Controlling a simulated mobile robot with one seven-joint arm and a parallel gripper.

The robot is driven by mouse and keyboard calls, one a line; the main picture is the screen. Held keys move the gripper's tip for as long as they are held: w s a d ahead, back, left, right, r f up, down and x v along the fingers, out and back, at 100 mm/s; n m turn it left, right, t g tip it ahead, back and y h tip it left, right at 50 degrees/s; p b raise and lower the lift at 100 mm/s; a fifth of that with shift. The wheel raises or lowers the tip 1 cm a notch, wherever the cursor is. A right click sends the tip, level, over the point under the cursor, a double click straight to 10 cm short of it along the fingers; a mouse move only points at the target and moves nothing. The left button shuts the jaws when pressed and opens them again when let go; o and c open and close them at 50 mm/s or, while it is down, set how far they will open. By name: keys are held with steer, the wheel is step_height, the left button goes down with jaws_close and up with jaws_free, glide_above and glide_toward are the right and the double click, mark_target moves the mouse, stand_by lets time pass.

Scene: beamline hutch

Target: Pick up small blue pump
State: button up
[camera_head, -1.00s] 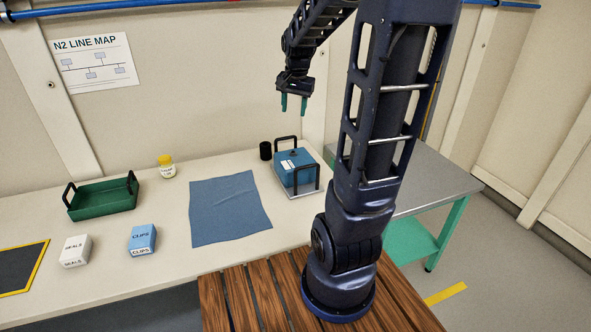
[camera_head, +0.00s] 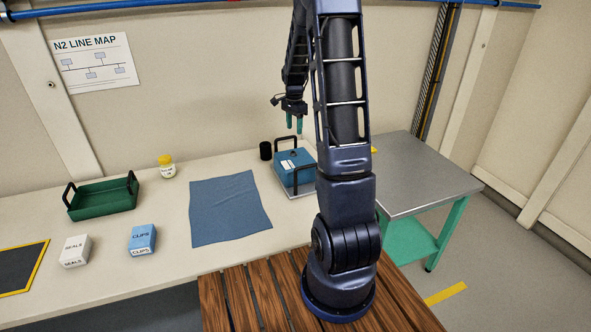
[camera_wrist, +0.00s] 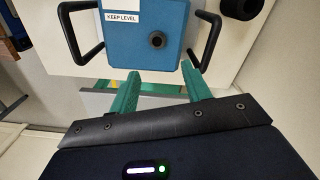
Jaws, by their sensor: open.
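The small blue pump (camera_head: 289,160) is a blue box with a black handle on each of two sides. It stands on a pale plate on the bench, partly hidden by my arm in the head view. In the wrist view the pump (camera_wrist: 130,45) shows a "KEEP LEVEL" label and a dark round port on its top. My gripper (camera_head: 294,128) is above the pump with its green fingers pointing down. In the wrist view the fingers of my gripper (camera_wrist: 160,75) are apart with nothing between them, close to the pump's edge in the picture.
A black cylinder (camera_head: 265,151) stands just left of the pump. A blue cloth (camera_head: 228,210) lies to the left on the bench. Further left are a green tray (camera_head: 103,199), a yellow-capped bottle (camera_head: 167,168) and two small boxes. A metal table (camera_head: 415,170) stands right.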

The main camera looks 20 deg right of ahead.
glide_above(293, 152)
steer(key=f, duration=0.5)
steer(key=shift+w+d+f, duration=0.2)
steer(key=shift+d+f, duration=0.05)
steer(key=shift+d, duration=0.1)
steer(key=f, duration=0.3)
steer(key=shift+s+a+f, duration=0.25)
steer(key=shift+a+f, duration=0.05)
steer(key=shift+f, duration=0.75)
steer(key=shift+c, duration=0.2)
jaws_close()
steer(key=shift+w+r, duration=0.1)
